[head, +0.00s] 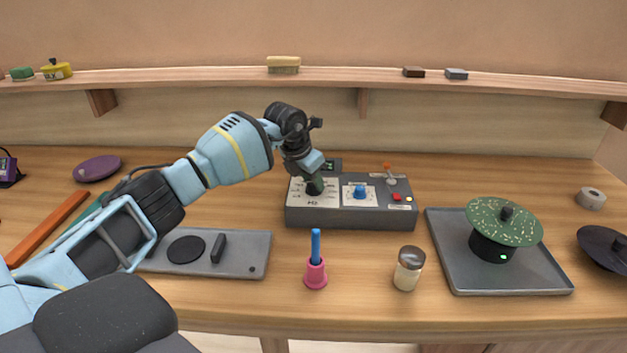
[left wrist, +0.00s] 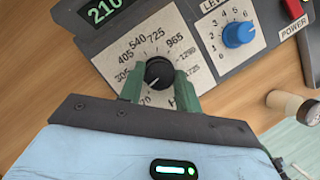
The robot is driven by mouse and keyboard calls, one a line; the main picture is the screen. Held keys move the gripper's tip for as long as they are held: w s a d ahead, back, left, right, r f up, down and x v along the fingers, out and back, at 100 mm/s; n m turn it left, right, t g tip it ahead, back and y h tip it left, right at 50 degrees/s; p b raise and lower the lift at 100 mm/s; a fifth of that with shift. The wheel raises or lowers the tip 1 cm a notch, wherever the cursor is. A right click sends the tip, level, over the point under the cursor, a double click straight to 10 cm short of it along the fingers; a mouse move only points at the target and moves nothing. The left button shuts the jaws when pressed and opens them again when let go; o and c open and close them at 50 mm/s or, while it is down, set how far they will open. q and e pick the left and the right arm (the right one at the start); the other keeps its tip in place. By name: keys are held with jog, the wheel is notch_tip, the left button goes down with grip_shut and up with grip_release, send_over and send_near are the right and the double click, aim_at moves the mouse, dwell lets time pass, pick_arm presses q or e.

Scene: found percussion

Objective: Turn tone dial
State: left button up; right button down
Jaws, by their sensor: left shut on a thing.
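The tone dial is a black round knob (left wrist: 159,72) on a pale panel marked with numbers such as 305, 405, 540, 725 and 965. It sits at the left of a dark grey control box (head: 350,218). My left gripper (head: 314,184) reaches down to it from above. In the left wrist view the green fingers of my left gripper (left wrist: 160,88) are closed on opposite sides of the knob. A small display (left wrist: 103,10) at the back of the box reads 210. My right gripper is not in view.
A blue level knob (head: 360,192) and a red power switch (head: 396,197) sit right of the dial. A pink holder (head: 316,275) and a jar (head: 409,270) stand in front of the box. A tray (head: 461,279) with a green-topped disc (head: 489,224) lies right.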

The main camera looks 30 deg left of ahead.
pick_arm(q)
jog(key=shift+m+h, duration=0.3)
jog(key=shift+m, duration=0.3)
jog(key=o, duration=1)
jog(key=shift+c, duration=0.2)
jog(key=shift+r, duration=0.1)
jog(key=v, duration=0.7)
jog(key=shift+r, duration=0.25)
jog(key=shift+s+a, duration=0.1)
